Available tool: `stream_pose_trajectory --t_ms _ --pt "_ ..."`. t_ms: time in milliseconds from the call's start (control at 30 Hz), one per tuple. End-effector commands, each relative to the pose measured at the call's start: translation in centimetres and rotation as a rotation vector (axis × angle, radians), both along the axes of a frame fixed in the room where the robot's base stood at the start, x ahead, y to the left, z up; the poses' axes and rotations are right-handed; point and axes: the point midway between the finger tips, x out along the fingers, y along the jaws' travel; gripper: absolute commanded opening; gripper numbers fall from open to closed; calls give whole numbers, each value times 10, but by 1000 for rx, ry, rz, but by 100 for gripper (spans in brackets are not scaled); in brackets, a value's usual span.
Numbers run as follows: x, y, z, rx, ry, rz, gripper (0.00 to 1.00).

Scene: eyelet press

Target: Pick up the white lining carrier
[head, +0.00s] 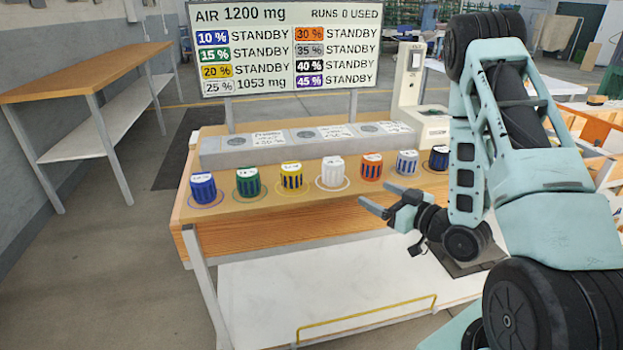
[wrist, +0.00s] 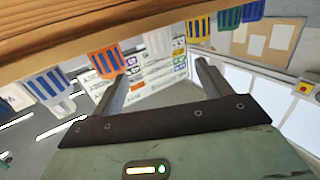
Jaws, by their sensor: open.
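The white lining carrier (head: 332,172) is a ribbed white cup with a labelled top. It stands upright inside a ring mark on the wooden bench, between the yellow and orange carriers. My gripper (head: 373,197) is open and empty, to the right of and nearer than the white carrier, in front of the bench's front edge. In the wrist view the white carrier (wrist: 158,41) shows small and pale beyond the space between my open fingers (wrist: 162,70), apart from both. Its lower part is hard to tell there from the pale background.
A sign board (head: 285,50) and a pale device (head: 410,80) stand further back.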

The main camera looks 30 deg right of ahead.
Motion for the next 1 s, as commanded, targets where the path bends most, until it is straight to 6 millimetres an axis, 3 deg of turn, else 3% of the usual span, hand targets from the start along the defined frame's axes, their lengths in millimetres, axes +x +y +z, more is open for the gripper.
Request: stream_pose_trajectory --t_ms 167,700,1000 --pt "-2 -8 2 21 -43 -17 77" --pt "99 12 4 20 -42 -17 77" --pt "122 17 7 21 -43 -16 77"
